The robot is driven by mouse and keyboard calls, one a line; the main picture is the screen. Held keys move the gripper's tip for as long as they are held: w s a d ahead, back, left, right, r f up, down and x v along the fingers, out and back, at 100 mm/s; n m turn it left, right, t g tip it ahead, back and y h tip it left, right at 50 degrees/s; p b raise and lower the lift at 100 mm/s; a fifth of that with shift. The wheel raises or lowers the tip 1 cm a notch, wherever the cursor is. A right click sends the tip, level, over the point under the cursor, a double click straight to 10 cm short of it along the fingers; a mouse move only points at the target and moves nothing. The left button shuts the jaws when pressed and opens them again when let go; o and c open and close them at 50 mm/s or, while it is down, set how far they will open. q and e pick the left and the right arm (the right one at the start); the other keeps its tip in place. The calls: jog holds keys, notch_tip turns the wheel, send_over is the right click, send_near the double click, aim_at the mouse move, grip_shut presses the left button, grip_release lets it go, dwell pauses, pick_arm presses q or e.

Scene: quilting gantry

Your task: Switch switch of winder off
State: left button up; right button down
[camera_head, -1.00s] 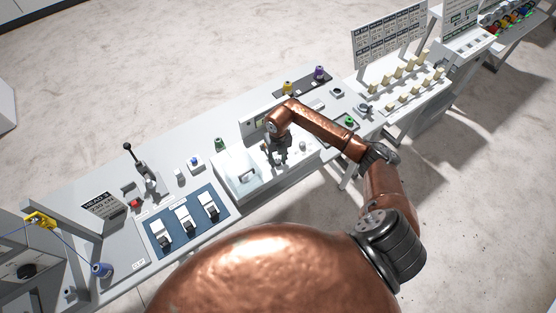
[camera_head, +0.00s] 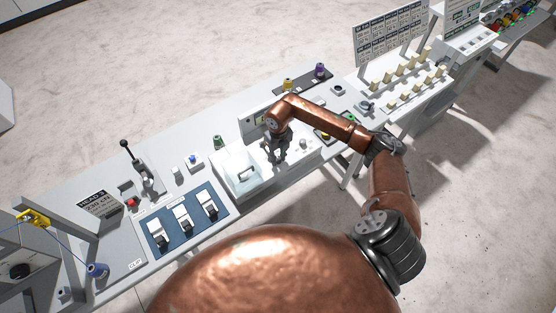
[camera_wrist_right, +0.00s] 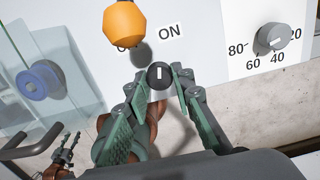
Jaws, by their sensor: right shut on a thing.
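The winder (camera_head: 240,176) is a white unit on the long grey bench in the head view. Its switch shows in the right wrist view as a round black knob (camera_wrist_right: 160,75) with a white line that looks nearly upright in the picture. The word ON stands above it; another label to its left is mostly covered by an orange part. My right gripper (camera_head: 276,157) points down over the winder's panel. A small dark jointed shape (camera_wrist_right: 65,150) at lower left may be my left gripper.
A grey dial (camera_wrist_right: 272,38) with numbers sits right of the knob. A blue panel with white rockers (camera_head: 183,218) and a black lever (camera_head: 134,160) lie left along the bench. Yellow (camera_head: 288,86) and purple spools (camera_head: 320,71) stand behind. My copper arm crosses above the bench's right part.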

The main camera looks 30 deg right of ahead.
aim_at(279, 158)
jog(key=n+b, duration=0.5)
jog(key=shift+w+d+f+n+b, duration=0.1)
jog(key=shift+f+n+b, duration=0.1)
jog(key=shift+n+b, duration=0.1)
jog(key=shift+r+n+b, duration=0.2)
jog(key=shift+n+b, duration=1.35)
jog(key=shift+n, duration=0.35)
jog(key=c, duration=1.7)
grip_release()
jog(key=shift+o, duration=0.2)
jog(key=shift+r, duration=0.25)
notch_tip(279, 158, up, 12)
jog(key=shift+f, duration=0.2)
